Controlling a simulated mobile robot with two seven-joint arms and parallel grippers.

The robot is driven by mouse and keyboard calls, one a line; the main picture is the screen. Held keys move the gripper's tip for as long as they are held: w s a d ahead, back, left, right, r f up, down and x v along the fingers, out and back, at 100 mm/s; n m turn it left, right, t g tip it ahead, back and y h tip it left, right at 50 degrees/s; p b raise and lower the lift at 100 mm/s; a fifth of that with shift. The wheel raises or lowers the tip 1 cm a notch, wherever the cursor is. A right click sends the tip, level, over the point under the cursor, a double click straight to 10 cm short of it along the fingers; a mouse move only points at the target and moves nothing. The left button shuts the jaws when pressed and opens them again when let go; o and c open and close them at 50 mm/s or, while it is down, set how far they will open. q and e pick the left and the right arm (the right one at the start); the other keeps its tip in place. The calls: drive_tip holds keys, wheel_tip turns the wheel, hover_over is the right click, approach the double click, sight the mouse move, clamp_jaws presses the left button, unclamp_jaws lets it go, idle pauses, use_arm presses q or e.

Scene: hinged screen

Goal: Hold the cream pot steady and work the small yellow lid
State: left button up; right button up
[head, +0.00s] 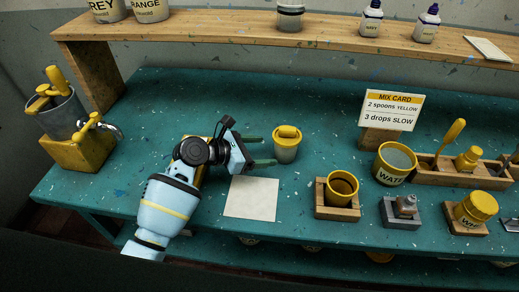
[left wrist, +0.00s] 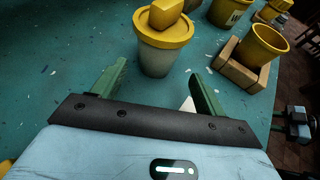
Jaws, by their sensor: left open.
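The cream pot (head: 285,152) stands upright on the green bench, its small yellow lid (head: 288,132) seated on top with a raised block-like knob. In the left wrist view the pot (left wrist: 157,60) is straight ahead, with the lid (left wrist: 163,26) above it. My left gripper (head: 265,151) is open just left of the pot, its green fingers pointing at it. The wrist view shows the pot centred ahead of the spread fingers, with nothing held. A blurred dark and pale-blue part (left wrist: 298,125) beyond the bench edge may be my right gripper; its jaws are unclear.
A pale square sheet (head: 251,198) lies in front of the pot. A yellow cup in a wooden holder (head: 338,212) stands to the right. A grey can on a yellow block (head: 72,145) is at the far left. A mix card (head: 391,110) and raised shelf (head: 210,25) are behind.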

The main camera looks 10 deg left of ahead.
sight(276, 151)
use_arm(q)
drive_tip(key=shift+w+f+n, duration=0.1)
drive_tip(key=shift+w+n, duration=0.05)
drive_tip(key=shift+n, duration=0.15)
drive_tip(key=shift+x, duration=4.15)
drive_tip(key=c, duration=1.1)
drive_tip(key=shift+f, duration=0.15)
use_arm(e)
drive_tip(key=shift+o, duration=0.4)
